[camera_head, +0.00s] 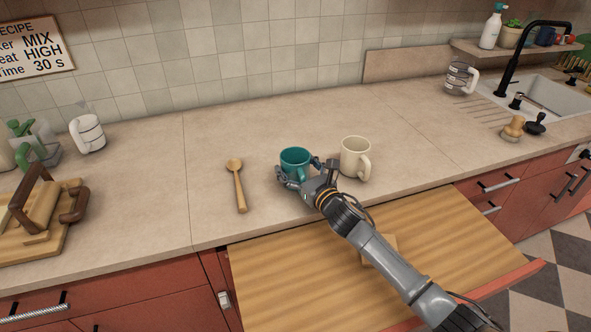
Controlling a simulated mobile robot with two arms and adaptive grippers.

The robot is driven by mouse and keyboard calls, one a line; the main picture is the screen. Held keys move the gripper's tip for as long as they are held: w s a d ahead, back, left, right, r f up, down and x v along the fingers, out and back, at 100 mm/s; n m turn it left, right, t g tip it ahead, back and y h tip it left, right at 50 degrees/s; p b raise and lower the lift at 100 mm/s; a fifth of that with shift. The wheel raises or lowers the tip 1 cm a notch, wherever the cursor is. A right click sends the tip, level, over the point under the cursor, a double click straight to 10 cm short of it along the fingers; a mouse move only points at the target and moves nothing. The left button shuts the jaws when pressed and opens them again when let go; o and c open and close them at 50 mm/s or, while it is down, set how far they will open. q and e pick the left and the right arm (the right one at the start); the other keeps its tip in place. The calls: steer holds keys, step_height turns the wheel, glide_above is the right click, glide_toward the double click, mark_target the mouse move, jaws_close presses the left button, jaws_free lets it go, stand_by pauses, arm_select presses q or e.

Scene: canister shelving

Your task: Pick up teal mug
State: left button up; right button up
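The teal mug (295,158) stands upright on the beige counter, left of a cream mug. My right gripper (297,170) is at its near side, with one finger by the mug's left side and the other by its right side. I cannot tell whether the fingers press on the mug or only stand around it. The gripper hides part of the mug's lower front. My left gripper is not in view.
The cream mug (355,158) stands close to the right of my gripper. A wooden spoon (239,188) lies to the left. An open drawer (300,270) juts out below the counter, under my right arm. The counter behind the mugs is clear.

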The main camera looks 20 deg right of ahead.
steer(key=c, duration=0.7)
steer(key=shift+c, duration=0.7)
steer(key=shift+r, duration=0.15)
